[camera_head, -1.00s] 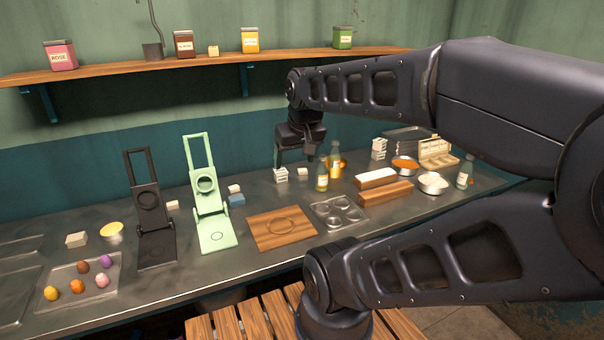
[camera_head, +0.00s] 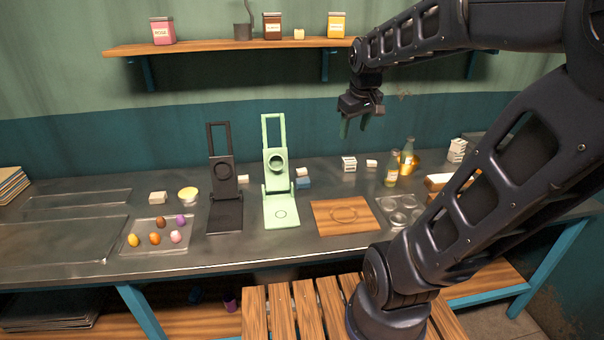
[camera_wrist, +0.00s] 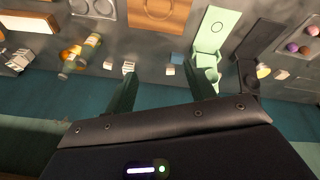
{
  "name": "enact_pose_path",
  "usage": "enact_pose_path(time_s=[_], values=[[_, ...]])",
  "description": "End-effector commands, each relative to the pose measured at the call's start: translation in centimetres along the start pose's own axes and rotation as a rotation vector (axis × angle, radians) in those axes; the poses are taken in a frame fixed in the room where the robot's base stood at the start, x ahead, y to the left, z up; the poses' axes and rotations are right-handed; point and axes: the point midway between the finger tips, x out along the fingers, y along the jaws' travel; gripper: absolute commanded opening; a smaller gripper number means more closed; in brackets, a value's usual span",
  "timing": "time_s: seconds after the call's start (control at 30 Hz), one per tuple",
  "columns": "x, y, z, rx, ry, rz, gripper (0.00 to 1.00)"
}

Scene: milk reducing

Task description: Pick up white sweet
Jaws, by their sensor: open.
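A clear tray (camera_head: 120,250) at the left of the counter holds several small egg-shaped sweets: yellow (camera_head: 133,240), orange (camera_head: 155,238), pale pink (camera_head: 176,236), purple (camera_head: 180,219) and brown (camera_head: 160,222). None looks plainly white; the pale pink one is lightest. Part of the tray's contents, such as a purple sweet (camera_wrist: 292,46), shows at the right of the wrist view. My gripper (camera_head: 355,124) is open and empty, high above the back of the counter, far right of the tray. Its two fingers are apart in the wrist view (camera_wrist: 160,84).
Black (camera_head: 223,175) and green (camera_head: 275,160) presses stand between the tray and my gripper. A yellow-filled cup (camera_head: 188,194) and a pale block (camera_head: 157,198) sit behind the tray. A wooden board (camera_head: 328,222), moulded tray (camera_head: 400,205) and bottles (camera_head: 391,176) are rightward. A shelf (camera_head: 215,46) runs above.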

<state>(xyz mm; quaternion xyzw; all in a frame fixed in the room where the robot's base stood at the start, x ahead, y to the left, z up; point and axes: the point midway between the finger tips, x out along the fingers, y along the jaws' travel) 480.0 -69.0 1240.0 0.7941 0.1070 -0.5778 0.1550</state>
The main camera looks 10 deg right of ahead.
Motion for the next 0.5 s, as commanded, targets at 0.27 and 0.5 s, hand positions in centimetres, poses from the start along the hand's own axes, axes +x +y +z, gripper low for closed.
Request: enact_pose_path(time_s=[0.27, 0.5], values=[[3.1, 1.5, -6.6, -0.245, -0.056, -0.027, 0.55], [6.8, 2.4, -11.9, -0.458, -0.093, -0.059, 0.55]])
